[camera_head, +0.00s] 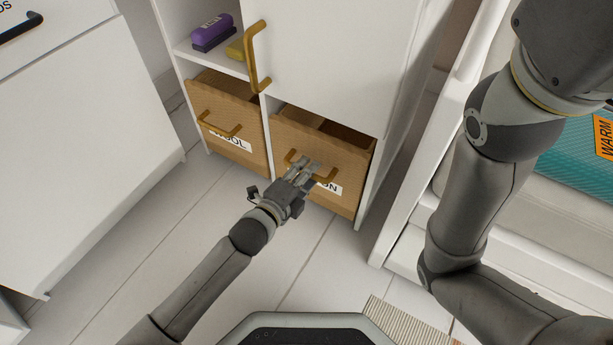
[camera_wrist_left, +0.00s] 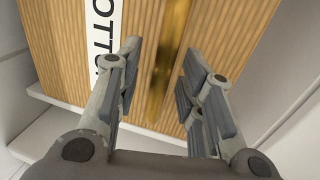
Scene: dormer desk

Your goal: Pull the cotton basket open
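The cotton basket (camera_head: 352,160) is a tan ribbed box in the lower right cubby of the white cabinet. Its white label (camera_head: 328,186) is partly covered by my gripper in the head view; the label (camera_wrist_left: 102,40) reads "OTTO" in the wrist view. A brass handle (camera_head: 330,178) is on its front. My left gripper (camera_head: 306,167) is at this handle. In the left wrist view its fingers (camera_wrist_left: 160,85) are spread, with the brass handle (camera_wrist_left: 170,50) between them and gaps on both sides. My right arm shows at the right; its gripper is out of view.
The wool basket (camera_head: 228,108) with its own brass handle stands left of the cotton basket. Above is a white door with a large brass handle (camera_head: 257,60). A shelf holds a purple item (camera_head: 212,28). The tiled floor (camera_head: 170,235) before the cabinet is clear.

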